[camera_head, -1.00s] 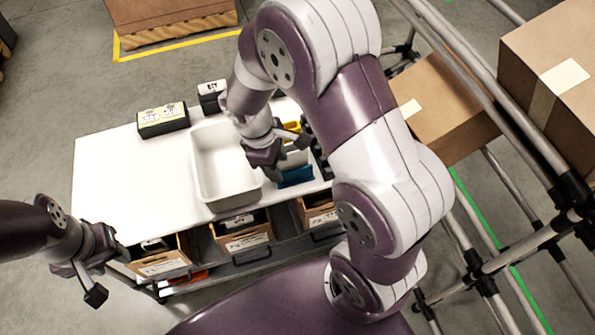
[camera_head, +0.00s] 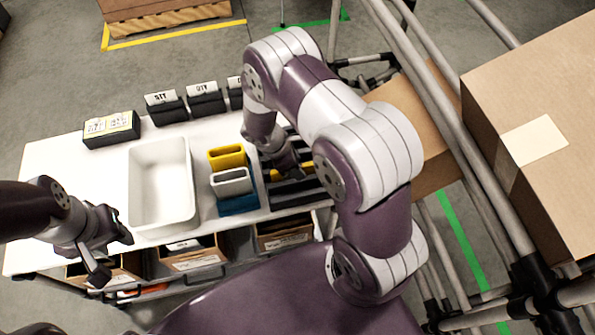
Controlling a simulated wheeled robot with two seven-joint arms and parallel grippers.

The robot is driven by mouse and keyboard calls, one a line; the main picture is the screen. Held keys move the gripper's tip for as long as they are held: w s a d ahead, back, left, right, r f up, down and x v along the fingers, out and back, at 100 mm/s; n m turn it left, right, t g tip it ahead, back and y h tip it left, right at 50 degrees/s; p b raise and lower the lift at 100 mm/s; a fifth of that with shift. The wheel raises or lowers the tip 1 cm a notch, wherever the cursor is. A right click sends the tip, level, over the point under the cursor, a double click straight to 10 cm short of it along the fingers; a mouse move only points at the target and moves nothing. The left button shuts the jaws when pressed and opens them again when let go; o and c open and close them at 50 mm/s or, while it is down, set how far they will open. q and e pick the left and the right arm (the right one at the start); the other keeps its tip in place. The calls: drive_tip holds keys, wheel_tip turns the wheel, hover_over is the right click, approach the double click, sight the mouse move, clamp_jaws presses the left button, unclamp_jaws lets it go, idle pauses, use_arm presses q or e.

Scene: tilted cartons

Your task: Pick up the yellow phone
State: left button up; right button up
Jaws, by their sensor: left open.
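A yellow object (camera_head: 307,168), possibly the phone, lies in a black slotted rack (camera_head: 292,192) at the table's right end. It is partly hidden by my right gripper (camera_head: 286,166), which hangs over the rack. Whether the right fingers touch it, or are open or shut, I cannot tell. A yellow open-topped holder (camera_head: 227,153) stands left of the rack, with a grey holder (camera_head: 231,182) and a blue holder (camera_head: 239,205) in front of it. My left gripper (camera_head: 114,256) is open and empty at the table's front left edge.
A white bin (camera_head: 161,185) sits mid-table on the white tabletop (camera_head: 60,200). Black boxes (camera_head: 111,130) line the back edge. Cartons with labels (camera_head: 195,262) sit below the front edge. A pipe rack with a large carton (camera_head: 540,120) stands right.

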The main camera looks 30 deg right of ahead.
drive_tip(key=shift+d, duration=0.15)
drive_tip(key=shift+c, duration=1.2)
clamp_jaws()
